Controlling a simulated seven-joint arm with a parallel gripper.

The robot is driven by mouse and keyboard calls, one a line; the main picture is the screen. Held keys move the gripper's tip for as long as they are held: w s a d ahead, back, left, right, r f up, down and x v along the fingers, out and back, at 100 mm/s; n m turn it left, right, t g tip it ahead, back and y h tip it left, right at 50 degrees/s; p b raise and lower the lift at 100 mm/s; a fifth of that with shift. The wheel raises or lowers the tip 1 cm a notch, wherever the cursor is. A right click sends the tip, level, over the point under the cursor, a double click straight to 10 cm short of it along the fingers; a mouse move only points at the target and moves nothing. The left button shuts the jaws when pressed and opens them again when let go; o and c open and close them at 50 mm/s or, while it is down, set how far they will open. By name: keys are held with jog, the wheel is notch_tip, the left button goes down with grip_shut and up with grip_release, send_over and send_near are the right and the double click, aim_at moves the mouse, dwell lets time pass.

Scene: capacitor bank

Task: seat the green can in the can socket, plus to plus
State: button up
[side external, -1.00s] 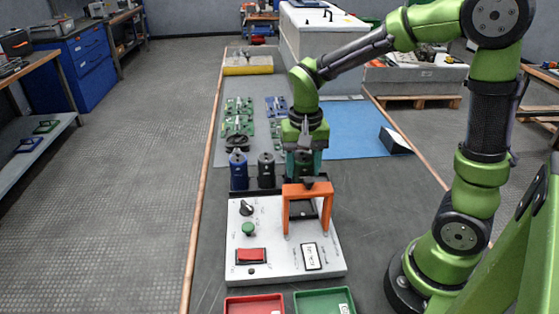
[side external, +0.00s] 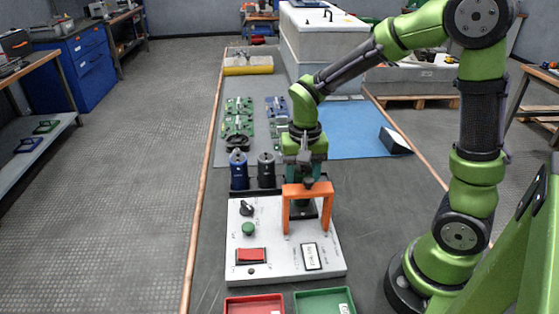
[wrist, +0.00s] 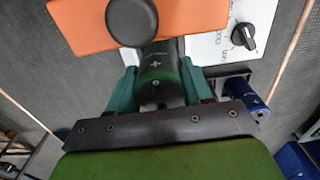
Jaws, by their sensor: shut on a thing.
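My gripper (wrist: 160,88) is shut on the green can (wrist: 163,72), with one teal finger on each side. In the wrist view a white plus shows on the can's dark green side or top; I cannot tell which. In the side view my gripper (side external: 302,186) is right behind the orange arch (side external: 307,188), which partly hides it and the can. A dark square base (side external: 304,212), perhaps the can socket, shows within the arch on the white panel (side external: 265,270). Its plus mark is not readable, and I cannot tell whether the can touches it.
A blue can (side external: 239,172) and a black can (side external: 266,172) stand in a row left of my gripper. A black knob (side external: 246,208), a green button (side external: 248,229) and a red switch (side external: 251,255) are on the panel. Red and green trays lie in front.

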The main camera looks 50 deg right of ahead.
jog(key=shift+f, duration=0.3)
dwell(0.4)
jog(key=shift+f, duration=0.25)
jog(key=shift+f, duration=0.45)
dwell(1.0)
jog(key=o, duration=1.3)
jog(key=shift+o, duration=0.2)
jog(key=shift+r, duration=3.95)
